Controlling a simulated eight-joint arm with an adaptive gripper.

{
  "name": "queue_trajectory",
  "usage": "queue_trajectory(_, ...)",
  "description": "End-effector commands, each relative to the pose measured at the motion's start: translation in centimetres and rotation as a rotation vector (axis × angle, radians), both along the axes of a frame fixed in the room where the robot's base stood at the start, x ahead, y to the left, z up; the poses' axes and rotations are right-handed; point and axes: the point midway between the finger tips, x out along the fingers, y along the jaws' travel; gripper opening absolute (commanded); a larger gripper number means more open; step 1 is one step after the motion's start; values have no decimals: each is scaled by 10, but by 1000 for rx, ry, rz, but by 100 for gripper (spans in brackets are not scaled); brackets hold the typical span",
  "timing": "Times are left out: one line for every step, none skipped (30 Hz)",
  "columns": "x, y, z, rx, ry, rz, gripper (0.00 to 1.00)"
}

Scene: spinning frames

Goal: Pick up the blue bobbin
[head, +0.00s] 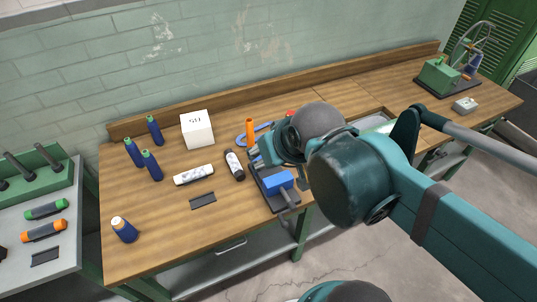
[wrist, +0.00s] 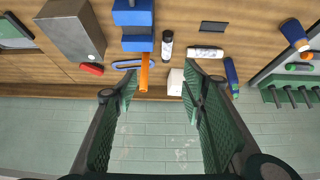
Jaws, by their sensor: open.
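Several dark blue bobbins are on the wooden bench. Blue bobbins by the white box show in the wrist view (wrist: 231,72), partly overlapping. My gripper (wrist: 160,78) is open and empty, apart from the bobbins; the arm hides most of it in the head view.
The bench (head: 180,240) is clear at front centre.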

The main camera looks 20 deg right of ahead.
Motion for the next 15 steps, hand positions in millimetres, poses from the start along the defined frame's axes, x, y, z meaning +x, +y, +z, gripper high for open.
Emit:
queue_trajectory(0,0,0,0,0,0,41)
queue_trajectory(0,0,0,0,0,0,41)
queue_trajectory(0,0,0,0,0,0,43)
queue_trajectory(0,0,0,0,0,0,43)
queue_trajectory(0,0,0,0,0,0,43)
queue_trajectory(0,0,0,0,0,0,43)
queue_trajectory(0,0,0,0,0,0,43)
queue_trajectory(0,0,0,0,0,0,43)
queue_trajectory(0,0,0,0,0,0,43)
queue_trajectory(0,0,0,0,0,0,43)
queue_trajectory(0,0,0,0,0,0,43)
queue_trajectory(1,0,-1,-1,0,-1,43)
queue_trajectory(1,0,-1,-2,-1,-1,43)
queue_trajectory(2,0,-1,-2,-1,-2,43)
queue_trajectory(4,0,-2,-5,-3,-3,43)
